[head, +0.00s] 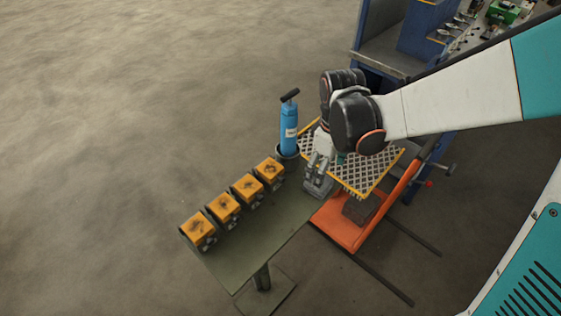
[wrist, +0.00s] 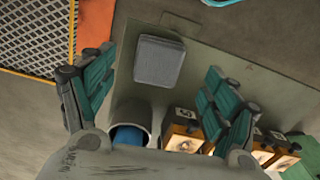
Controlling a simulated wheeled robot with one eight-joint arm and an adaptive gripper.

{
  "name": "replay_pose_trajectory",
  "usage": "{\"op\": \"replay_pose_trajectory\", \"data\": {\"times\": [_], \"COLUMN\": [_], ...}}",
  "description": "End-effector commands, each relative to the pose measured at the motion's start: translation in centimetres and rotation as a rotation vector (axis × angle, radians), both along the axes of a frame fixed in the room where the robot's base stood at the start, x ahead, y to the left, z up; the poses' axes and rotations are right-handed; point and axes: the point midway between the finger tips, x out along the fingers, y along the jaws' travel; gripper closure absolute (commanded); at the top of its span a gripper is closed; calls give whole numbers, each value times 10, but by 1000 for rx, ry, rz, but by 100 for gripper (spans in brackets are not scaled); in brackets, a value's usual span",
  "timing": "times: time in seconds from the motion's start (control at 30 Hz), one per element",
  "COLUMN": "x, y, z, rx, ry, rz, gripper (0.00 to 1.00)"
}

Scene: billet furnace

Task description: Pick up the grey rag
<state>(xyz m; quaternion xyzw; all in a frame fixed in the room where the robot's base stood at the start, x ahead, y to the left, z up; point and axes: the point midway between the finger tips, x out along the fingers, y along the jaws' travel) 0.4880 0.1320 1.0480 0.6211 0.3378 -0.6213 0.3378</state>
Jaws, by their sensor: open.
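The grey rag (wrist: 159,61) is a small folded square lying flat on the green table (wrist: 215,45). In the head view the rag (head: 318,188) shows at the table's right edge, just below my gripper (head: 318,164). In the wrist view my gripper (wrist: 156,78) is open, with its two teal-padded fingers spread to either side of the rag. The fingers look apart from the rag. Nothing is between them; the exact height above the rag is hard to tell.
A blue cylinder (head: 289,130) with a black handle stands in a grey cup (wrist: 130,113) near the rag. Several orange-topped blocks (head: 248,187) line the table's left side. A yellow-edged grating (head: 368,178) and an orange frame (head: 345,232) lie to the right.

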Motion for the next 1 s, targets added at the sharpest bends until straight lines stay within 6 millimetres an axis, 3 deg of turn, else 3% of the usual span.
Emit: {"op": "replay_pose_trajectory", "data": {"times": [0.03,0.27,0.6,0.87,1.0], "x": [1,2,7,7,7], "y": [1,3,11,10,10], "z": [-9,-19,-62,-63,-63], "rx": [0,0,0,0,0], "ry": [0,0,0,0,0], "rz": [1,1,0,0,0], "gripper": [20,20,20,20,47]}}
